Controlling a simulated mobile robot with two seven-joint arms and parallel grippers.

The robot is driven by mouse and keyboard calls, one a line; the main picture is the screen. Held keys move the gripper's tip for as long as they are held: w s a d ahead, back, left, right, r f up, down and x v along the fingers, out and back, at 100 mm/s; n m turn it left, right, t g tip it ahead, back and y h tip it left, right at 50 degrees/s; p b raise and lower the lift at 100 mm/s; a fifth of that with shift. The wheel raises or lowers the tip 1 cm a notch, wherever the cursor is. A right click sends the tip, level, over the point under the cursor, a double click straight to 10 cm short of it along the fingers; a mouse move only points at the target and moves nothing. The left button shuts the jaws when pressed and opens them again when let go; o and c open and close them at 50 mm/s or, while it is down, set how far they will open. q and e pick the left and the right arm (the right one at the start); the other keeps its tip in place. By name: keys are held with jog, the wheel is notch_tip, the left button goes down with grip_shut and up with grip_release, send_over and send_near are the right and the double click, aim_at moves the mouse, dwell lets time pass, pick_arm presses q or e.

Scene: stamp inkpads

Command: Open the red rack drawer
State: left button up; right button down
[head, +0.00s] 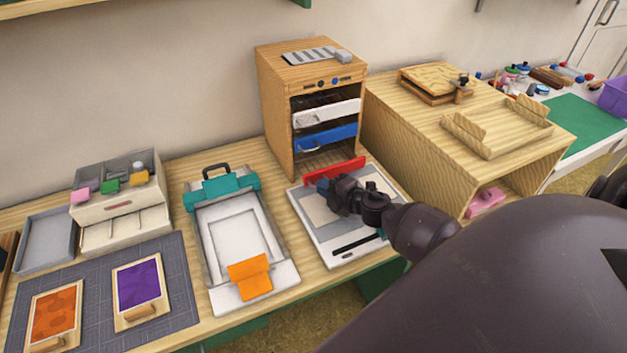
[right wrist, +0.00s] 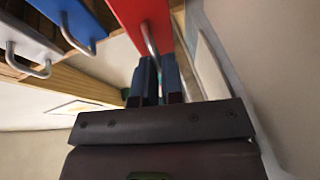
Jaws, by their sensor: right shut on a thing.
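The wooden rack (head: 275,105) stands on the table with a white drawer (head: 335,113), a blue drawer (head: 328,137) and a red drawer (head: 335,170) below them. The red drawer's front stands out from the rack, forward of the blue and white fronts. My right gripper (head: 325,188) is at the red front. In the right wrist view its fingers (right wrist: 158,82) are shut on the metal handle (right wrist: 150,39) of the red drawer (right wrist: 139,12). My left gripper is out of view.
A white paper trimmer board (head: 313,240) lies under my right gripper. A teal-and-white press (head: 205,240) stands to its left. A wooden open-fronted box (head: 400,145) stands close on the rack's right. A grey mat (head: 180,280) holds orange and purple inkpads.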

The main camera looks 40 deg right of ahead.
jog(key=s+a, duration=0.1)
jog(key=s, duration=0.3)
jog(key=s+a+p, duration=0.1)
jog(key=s, duration=0.4)
jog(key=s+a+p, duration=0.1)
jog(key=s, duration=0.3)
jog(key=shift+s+a, duration=0.2)
jog(key=shift+s, duration=0.2)
jog(key=shift+s+a, duration=0.1)
jog(key=shift+s, duration=0.55)
jog(key=c, duration=1.2)
grip_release()
jog(key=shift+c, duration=0.2)
jog(key=shift+s, duration=0.1)
